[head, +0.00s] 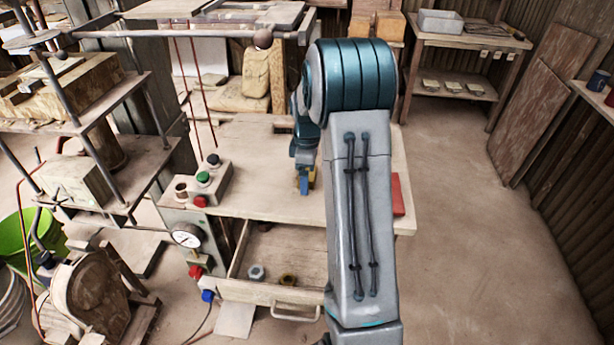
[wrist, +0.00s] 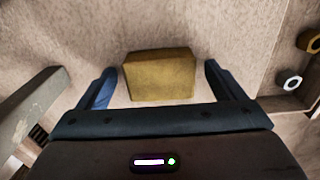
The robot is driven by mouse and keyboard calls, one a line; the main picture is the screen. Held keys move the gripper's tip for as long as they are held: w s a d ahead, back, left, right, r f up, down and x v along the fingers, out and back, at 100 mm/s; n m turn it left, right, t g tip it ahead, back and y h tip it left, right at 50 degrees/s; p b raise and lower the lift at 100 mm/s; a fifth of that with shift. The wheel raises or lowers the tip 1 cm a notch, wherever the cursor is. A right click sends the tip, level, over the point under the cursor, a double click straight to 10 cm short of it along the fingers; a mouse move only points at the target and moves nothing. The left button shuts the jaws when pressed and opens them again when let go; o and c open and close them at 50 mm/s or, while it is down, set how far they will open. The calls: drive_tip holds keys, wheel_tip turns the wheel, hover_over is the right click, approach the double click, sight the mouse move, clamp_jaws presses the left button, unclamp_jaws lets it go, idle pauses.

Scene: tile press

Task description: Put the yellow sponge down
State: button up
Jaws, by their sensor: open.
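The yellow sponge (wrist: 158,76) is a block that shows in the wrist view between the two blue fingers of my gripper (wrist: 161,67). The fingers are spread, with a gap on each side of the sponge. The sponge appears to rest on the pale worktop (wrist: 230,40). In the head view my gripper (head: 304,184) points down over the worktop (head: 262,190). Only a little yellow shows by the fingers there, and my arm hides part of the area.
An open drawer (head: 270,290) below the worktop holds two nuts (head: 257,272). A control box with buttons (head: 205,182) stands at the worktop's left. A red object (head: 397,194) lies at the right edge, partly behind my arm. The floor to the right is clear.

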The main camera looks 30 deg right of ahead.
drive_tip(key=shift+f, duration=0.1)
drive_tip(key=c, duration=1.1)
